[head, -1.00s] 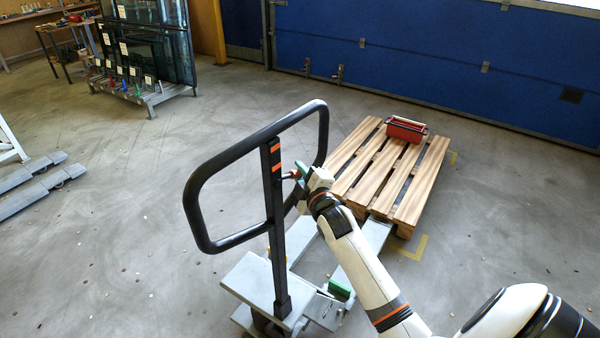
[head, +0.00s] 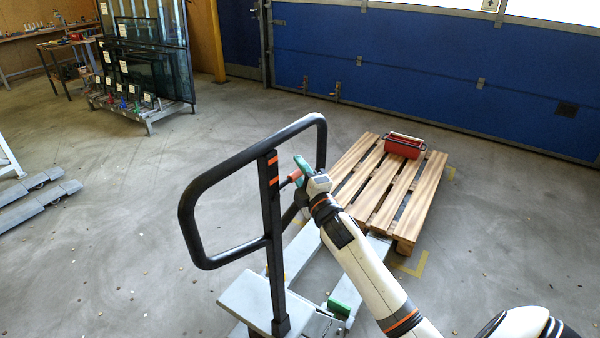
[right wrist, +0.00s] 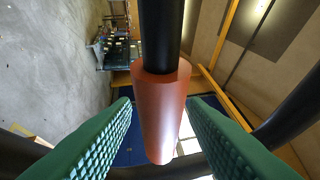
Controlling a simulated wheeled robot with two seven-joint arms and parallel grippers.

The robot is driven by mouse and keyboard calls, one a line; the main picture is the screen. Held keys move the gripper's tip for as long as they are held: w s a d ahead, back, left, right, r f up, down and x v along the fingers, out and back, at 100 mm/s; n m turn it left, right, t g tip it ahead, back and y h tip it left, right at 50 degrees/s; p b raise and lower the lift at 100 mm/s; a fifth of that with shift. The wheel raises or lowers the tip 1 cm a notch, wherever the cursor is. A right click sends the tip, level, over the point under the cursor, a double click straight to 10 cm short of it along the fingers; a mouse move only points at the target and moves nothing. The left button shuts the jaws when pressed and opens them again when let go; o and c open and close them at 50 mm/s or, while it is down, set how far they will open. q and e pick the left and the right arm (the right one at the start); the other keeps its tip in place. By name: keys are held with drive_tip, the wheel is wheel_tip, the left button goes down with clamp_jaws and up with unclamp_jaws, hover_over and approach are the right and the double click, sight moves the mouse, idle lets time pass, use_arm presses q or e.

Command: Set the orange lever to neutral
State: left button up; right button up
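The orange lever (head: 294,176) sticks out from the right side of the black upright of the pallet jack's handle (head: 268,215), just beside the orange bands. It points outward and slightly upward in the head view. My right gripper (head: 303,167) is at the lever, its green fingers partly covering it. In the right wrist view the lever's orange grip (right wrist: 160,112) on its black rod lies between the green finger pads (right wrist: 160,135). A gap shows on both sides, so the gripper is open around the lever. My left gripper is out of view.
The handle's black loop (head: 187,215) surrounds the lever area, with a bar close to my right gripper. A wooden pallet (head: 425,195) carrying a red toolbox (head: 404,147) lies behind. A glass rack (head: 147,75) stands at the back left.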

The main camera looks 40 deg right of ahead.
drive_tip(key=b+v, duration=0.3)
drive_tip(key=v, duration=0.9)
idle(0.3)
